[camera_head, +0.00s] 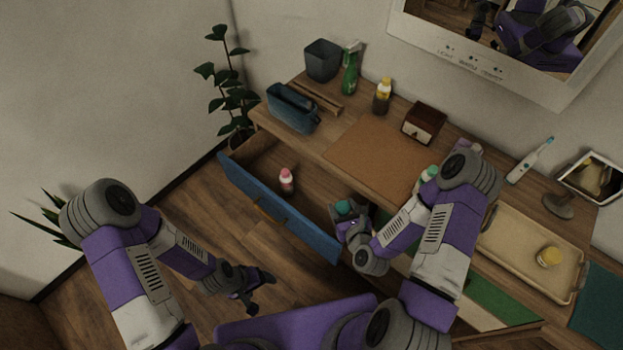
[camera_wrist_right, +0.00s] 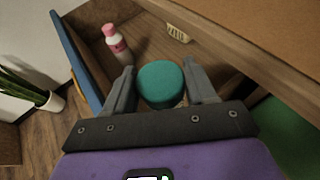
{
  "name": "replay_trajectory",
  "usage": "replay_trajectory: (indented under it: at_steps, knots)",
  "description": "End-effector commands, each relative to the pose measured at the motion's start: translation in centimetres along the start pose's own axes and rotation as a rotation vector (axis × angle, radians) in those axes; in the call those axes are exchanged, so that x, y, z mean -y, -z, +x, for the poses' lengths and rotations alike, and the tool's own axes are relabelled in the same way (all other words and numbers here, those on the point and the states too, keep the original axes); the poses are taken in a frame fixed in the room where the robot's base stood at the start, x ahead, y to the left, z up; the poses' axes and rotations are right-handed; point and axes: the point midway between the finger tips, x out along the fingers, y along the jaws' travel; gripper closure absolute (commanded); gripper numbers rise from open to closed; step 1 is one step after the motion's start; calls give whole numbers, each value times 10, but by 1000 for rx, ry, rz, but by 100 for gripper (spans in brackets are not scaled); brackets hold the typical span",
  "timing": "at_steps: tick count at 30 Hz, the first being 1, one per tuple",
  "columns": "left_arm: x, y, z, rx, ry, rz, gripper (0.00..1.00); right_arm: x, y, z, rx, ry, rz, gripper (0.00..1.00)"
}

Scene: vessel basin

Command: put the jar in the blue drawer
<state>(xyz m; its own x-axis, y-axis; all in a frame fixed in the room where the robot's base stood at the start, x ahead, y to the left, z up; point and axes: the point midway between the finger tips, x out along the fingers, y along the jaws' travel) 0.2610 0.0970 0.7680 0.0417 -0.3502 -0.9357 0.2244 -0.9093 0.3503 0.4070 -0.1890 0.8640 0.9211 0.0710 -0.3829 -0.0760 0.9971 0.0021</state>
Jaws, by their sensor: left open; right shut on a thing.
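The jar shows its round teal lid (camera_wrist_right: 160,82) between the fingers of my right gripper (camera_wrist_right: 160,90) in the right wrist view; its body is mostly hidden. In the head view the teal lid (camera_head: 343,207) shows at my right gripper (camera_head: 345,218), near the right end of the open drawer. The blue drawer (camera_head: 270,205) is pulled out, with a wooden inside; its front also shows in the right wrist view (camera_wrist_right: 75,55). I cannot tell whether the jar is inside the drawer's rim. My left gripper (camera_head: 250,285) is open and empty, left of my base, away from the drawer.
A pink-capped bottle (camera_head: 286,181) stands in the drawer. A small pale slotted item (camera_wrist_right: 178,34) lies near the drawer's back wall. The wooden tabletop (camera_head: 325,125) holds a blue caddy (camera_head: 293,108), a green spray bottle (camera_head: 350,68) and a tray (camera_head: 505,245). A green drawer (camera_head: 500,303) is right.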

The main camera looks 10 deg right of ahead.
Motion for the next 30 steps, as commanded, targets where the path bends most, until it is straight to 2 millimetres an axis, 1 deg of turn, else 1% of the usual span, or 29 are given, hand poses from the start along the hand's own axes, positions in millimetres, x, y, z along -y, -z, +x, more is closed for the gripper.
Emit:
replay_trajectory:
  at_steps: [2,4,12,18,19,21,24,27,30]
  knots:
    - [1,0,2,0,0,0,20,-1,2,0,2,2,-1,77]
    - [4,0,11,0,0,0,20,-1,4,4,4,3,-4,77]
    - [20,2,52,0,0,0,20,-1,9,28,7,2,-4,77]
    - [30,4,80,0,0,0,20,-1,11,56,7,3,-4,77]
    - [31,4,82,0,0,0,20,-1,10,60,7,3,-3,77]
    - [30,3,79,1,0,0,20,-2,9,79,4,2,-3,77]
    - [30,4,80,0,0,0,20,-2,10,100,3,2,-2,78]
    - [30,4,81,0,0,0,20,-1,12,113,1,3,-1,77]
    - [30,4,82,0,0,0,20,-1,12,119,2,3,-1,77]
